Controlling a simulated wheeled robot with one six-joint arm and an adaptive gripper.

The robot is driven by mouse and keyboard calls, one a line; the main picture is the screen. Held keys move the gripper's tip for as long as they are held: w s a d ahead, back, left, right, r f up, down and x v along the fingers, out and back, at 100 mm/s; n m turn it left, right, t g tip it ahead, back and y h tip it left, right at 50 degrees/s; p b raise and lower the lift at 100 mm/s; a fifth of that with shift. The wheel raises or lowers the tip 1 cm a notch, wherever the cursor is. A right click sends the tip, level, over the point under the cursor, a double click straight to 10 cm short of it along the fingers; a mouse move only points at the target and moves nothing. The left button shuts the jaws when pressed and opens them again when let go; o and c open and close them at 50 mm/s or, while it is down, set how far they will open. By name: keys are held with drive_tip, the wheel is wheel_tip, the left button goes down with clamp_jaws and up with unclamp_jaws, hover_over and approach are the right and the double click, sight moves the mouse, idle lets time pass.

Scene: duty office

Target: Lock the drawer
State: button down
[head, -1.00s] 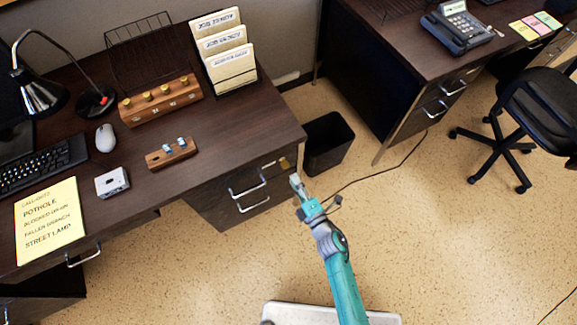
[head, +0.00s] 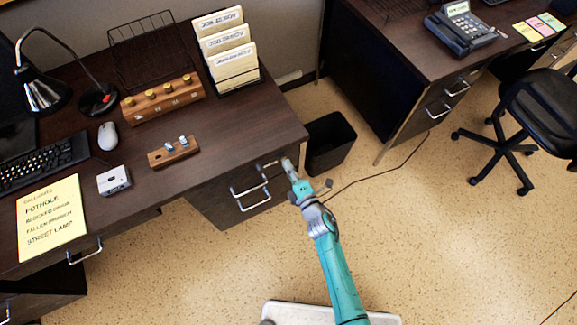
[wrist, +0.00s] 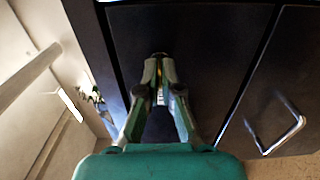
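The dark drawer unit (head: 214,203) is under the right end of the desk, with silver bar handles (head: 247,188). Its drawers look closed. My gripper (head: 289,166) is at the upper right corner of the drawer front, where a small brass-coloured piece showed earlier. That piece is now hidden behind my gripper in the head view. In the wrist view my fingertips (wrist: 159,65) are close together against the dark front (wrist: 210,55). A handle (wrist: 283,135) is to their right. I cannot tell whether the fingers hold the small piece.
A black waste bin (head: 330,142) stands just right of the drawer unit. A dark cable (head: 370,168) runs over the floor near my arm. The desk top (head: 225,135) holds a wooden key rack (head: 162,101) and a file holder (head: 235,65). The floor in front is clear.

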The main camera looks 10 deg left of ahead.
drive_tip(key=shift+m, duration=0.3)
drive_tip(key=m, duration=1)
drive_tip(key=shift+m, duration=0.4)
drive_tip(key=m, duration=0.6)
drive_tip(key=shift+f, duration=0.1)
drive_tip(key=shift+m, duration=0.4)
drive_tip(key=c, duration=1.4)
unclamp_jaws()
drive_tip(key=shift+o, duration=0.2)
